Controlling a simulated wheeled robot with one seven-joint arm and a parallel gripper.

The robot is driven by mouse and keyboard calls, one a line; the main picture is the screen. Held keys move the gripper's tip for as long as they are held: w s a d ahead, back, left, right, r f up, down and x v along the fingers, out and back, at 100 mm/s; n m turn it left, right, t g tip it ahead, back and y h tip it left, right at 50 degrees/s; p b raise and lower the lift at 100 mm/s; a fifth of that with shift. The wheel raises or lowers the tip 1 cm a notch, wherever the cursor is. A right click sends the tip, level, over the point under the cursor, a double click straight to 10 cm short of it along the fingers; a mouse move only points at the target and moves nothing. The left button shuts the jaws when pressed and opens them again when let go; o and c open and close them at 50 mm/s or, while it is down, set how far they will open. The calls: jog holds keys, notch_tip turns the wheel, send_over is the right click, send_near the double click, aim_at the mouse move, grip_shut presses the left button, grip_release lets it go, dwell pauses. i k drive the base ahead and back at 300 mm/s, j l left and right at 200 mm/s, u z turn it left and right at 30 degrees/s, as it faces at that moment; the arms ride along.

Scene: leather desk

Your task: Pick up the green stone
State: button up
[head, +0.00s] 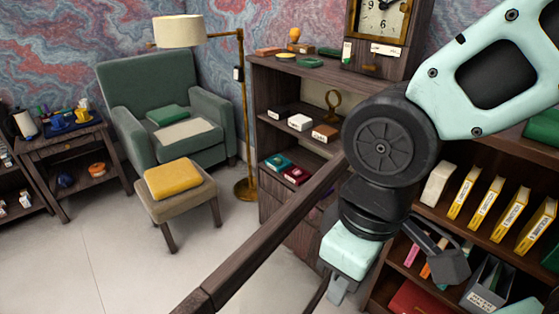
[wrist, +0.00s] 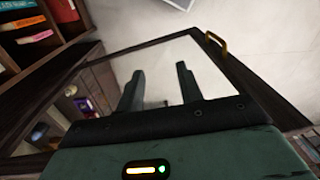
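I cannot identify the green stone for certain. A flat green oval (head: 309,62) lies on top of the dark wooden cabinet (head: 262,85), far from my gripper; it may be a stone or a small dish. My gripper (wrist: 160,68) is open, with its two dark fingers apart and nothing visible between them. In the wrist view it is in front of a glass door (wrist: 215,85) with a dark wooden frame and a brass handle (wrist: 214,40).
A long dark wooden bar (head: 270,240) crosses below my arm. A bookcase (head: 455,225) with books stands at the right. A green armchair (head: 150,85), a stool with a yellow cushion (head: 172,180) and a floor lamp (head: 242,110) stand left of the cabinet. The floor at lower left is clear.

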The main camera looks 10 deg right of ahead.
aim_at(278, 161)
jog(key=k+u, duration=0.35)
jog(key=k+j+u, duration=0.1)
jog(key=u, duration=0.25)
jog(key=j+u, duration=0.2)
jog(key=u, duration=1.9)
jog(key=i+j, duration=0.15)
jog(key=i, duration=0.35)
jog(key=i+j+u, duration=0.1)
jog(key=i, duration=0.35)
jog(key=i+z, duration=0.45)
jog(key=i+j+z, duration=0.1)
jog(key=i+z, duration=0.15)
jog(key=z, duration=0.2)
jog(key=i+l+z, duration=0.2)
jog(key=i+z, duration=0.2)
jog(key=i+l+z, duration=0.1)
jog(key=i+z, duration=0.7)
jog(key=i+j+z, duration=0.15)
jog(key=z, duration=0.25)
jog(key=i+l+z, duration=0.25)
jog(key=z, duration=0.15)
jog(key=i+z, duration=1.2)
jog(key=i+j+z, duration=0.25)
jog(key=z, duration=0.15)
jog(key=i+z, duration=0.45)
jog(key=i+j+z, duration=0.2)
jog(key=i+z, duration=0.2)
jog(key=i, duration=0.1)
